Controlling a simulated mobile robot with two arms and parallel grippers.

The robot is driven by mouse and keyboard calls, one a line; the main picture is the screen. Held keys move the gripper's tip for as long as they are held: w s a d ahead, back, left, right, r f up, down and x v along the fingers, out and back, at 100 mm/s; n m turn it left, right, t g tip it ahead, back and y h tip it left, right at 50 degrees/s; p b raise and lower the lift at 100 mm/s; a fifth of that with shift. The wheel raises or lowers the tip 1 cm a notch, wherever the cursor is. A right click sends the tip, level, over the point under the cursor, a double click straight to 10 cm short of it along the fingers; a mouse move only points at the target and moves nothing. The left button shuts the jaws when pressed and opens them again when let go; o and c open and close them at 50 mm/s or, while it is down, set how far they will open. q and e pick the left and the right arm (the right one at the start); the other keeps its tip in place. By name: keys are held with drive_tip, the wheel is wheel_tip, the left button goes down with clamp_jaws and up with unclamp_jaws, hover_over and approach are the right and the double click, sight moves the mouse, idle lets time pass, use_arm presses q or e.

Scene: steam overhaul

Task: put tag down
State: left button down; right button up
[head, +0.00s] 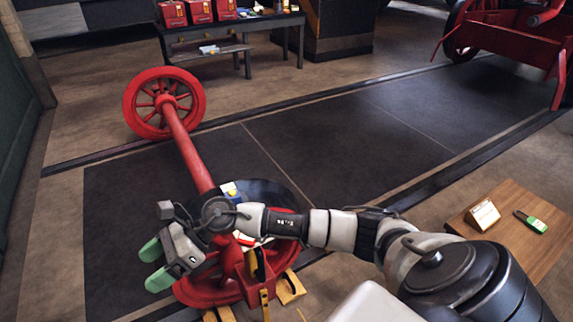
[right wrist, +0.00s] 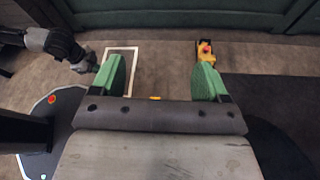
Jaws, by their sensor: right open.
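My right gripper (head: 153,265) reaches in from the right in the head view, above the near red wheel. Its green-tipped fingers are wide apart, with nothing between them; the right wrist view also shows the open gripper (right wrist: 160,78). I cannot pick out a tag with certainty. A small white card (head: 483,213) and a green item (head: 531,221) are on a wooden tabletop (head: 512,262) at the right, well away from the gripper. An arm that looks like my left, with its dark gripper (right wrist: 88,62), shows in the right wrist view; its jaws are unclear.
A red axle (head: 188,148) joins a far red wheel (head: 163,103) to the near red wheel (head: 200,292). A white outlined rectangle (right wrist: 131,50) and a yellow item with a red top (right wrist: 205,48) are on the floor. The dark mat (head: 350,135) has free room.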

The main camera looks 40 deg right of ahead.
drive_tip(key=d+f+m+t+h, duration=0.55)
drive_tip(key=f+m, duration=0.25)
drive_tip(key=m, duration=1)
drive_tip(key=d+f+m+t+h, duration=0.4)
drive_tip(key=f+m+t+h, duration=0.25)
drive_tip(key=m, duration=1.05)
drive_tip(key=s+d+f+m+g+h, duration=0.1)
drive_tip(key=s+d+f+m+g, duration=0.1)
drive_tip(key=s+f+m+g, duration=0.4)
drive_tip(key=s+d+f+m+g+h, duration=0.1)
drive_tip(key=s+f+m+g, duration=0.4)
drive_tip(key=s+f, duration=0.7)
drive_tip(key=s+m, duration=0.2)
drive_tip(key=s, duration=0.4)
drive_tip(key=shift+d+g, duration=0.4)
drive_tip(key=shift+s+f, duration=0.1)
